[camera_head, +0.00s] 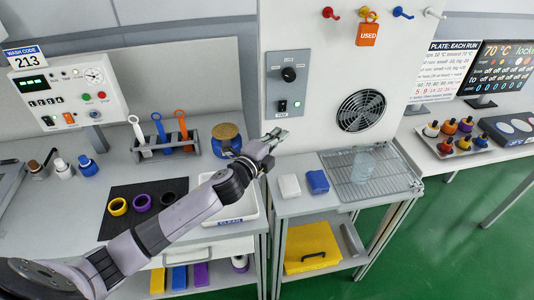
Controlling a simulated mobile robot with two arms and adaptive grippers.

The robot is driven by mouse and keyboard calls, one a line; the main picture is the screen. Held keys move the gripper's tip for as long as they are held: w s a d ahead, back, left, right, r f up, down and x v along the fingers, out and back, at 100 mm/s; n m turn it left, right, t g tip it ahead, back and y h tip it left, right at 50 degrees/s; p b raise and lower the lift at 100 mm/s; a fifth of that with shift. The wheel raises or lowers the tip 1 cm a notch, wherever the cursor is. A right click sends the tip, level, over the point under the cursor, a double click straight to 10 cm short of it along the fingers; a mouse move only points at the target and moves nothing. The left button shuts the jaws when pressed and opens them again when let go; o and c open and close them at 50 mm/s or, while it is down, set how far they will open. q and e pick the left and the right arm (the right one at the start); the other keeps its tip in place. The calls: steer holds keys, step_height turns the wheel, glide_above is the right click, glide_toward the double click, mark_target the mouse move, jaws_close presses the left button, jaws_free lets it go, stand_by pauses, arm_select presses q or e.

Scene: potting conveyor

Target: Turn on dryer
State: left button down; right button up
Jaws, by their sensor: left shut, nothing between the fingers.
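The dryer is a tall white cabinet (320,75) with a round black fan grille (361,110). On its left is a grey control panel (275,72) with a black knob (289,74) and a black rocker switch (282,106) below it. My left gripper (280,134) is shut and empty, just below the panel and apart from the switch. A clear glass beaker (363,165) stands on the wire rack (400,180) under the fan. My right gripper is not in view.
A blue jar with a tan lid (226,133) and a tool rack (150,150) stand behind my left arm. An orange USED tag (367,35) hangs above the fan.

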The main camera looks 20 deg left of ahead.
arm_select(q)
steer(key=s+b, duration=0.1)
steer(key=s, duration=0.5)
steer(key=shift+s+a+f, duration=0.15)
steer(key=shift+a, duration=0.3)
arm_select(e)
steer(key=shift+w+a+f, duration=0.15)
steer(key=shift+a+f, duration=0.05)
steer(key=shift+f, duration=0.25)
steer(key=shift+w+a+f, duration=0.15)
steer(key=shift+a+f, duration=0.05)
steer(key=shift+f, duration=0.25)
